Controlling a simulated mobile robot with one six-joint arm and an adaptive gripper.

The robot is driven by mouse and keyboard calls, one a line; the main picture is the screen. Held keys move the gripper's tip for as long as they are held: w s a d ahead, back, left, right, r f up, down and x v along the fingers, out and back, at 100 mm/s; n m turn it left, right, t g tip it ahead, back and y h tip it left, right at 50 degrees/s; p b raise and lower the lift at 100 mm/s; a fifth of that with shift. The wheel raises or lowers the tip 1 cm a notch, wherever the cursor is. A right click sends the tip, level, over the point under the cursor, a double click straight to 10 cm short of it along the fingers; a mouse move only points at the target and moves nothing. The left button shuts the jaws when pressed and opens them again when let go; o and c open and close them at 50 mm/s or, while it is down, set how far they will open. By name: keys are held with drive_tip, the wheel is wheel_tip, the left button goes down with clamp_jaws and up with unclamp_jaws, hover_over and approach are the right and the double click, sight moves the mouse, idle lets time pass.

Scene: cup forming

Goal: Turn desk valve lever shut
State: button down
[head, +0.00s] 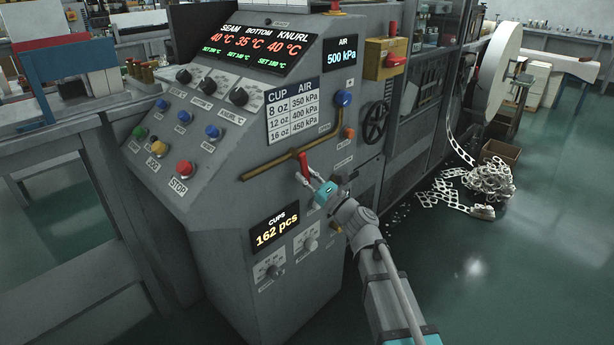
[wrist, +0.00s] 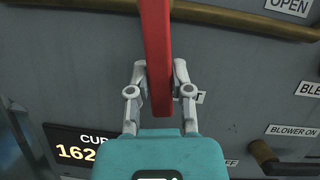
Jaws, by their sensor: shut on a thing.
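The lever hangs down, across the line of the pipe. My gripper (head: 309,180) is shut on the lever's lower part. In the wrist view the red lever (wrist: 157,45) runs down from the top edge between the two fingers of my gripper (wrist: 160,75). An OPEN label (wrist: 288,6) is at the upper right. A label right of the lever is mostly hidden, with only a final T showing. The valve body is out of the wrist view.
The panel holds a red STOP button (head: 184,168), a blue knob (head: 343,97) and a black handwheel (head: 376,122) near the lever. A CUPS display (head: 275,228) sits below. Paper scrap (head: 480,188) lies on the floor at right. The floor at lower right is clear.

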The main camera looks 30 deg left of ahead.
drive_tip(key=shift+s+a+m+t, duration=0.1)
drive_tip(key=shift+s+m+t, duration=0.25)
drive_tip(key=shift+m, duration=0.4)
drive_tip(key=shift+s+a+m+t, duration=0.15)
drive_tip(key=shift+m+t, duration=0.3)
drive_tip(key=shift+m, duration=0.3)
drive_tip(key=c, duration=0.5)
unclamp_jaws()
drive_tip(key=shift+d, duration=0.1)
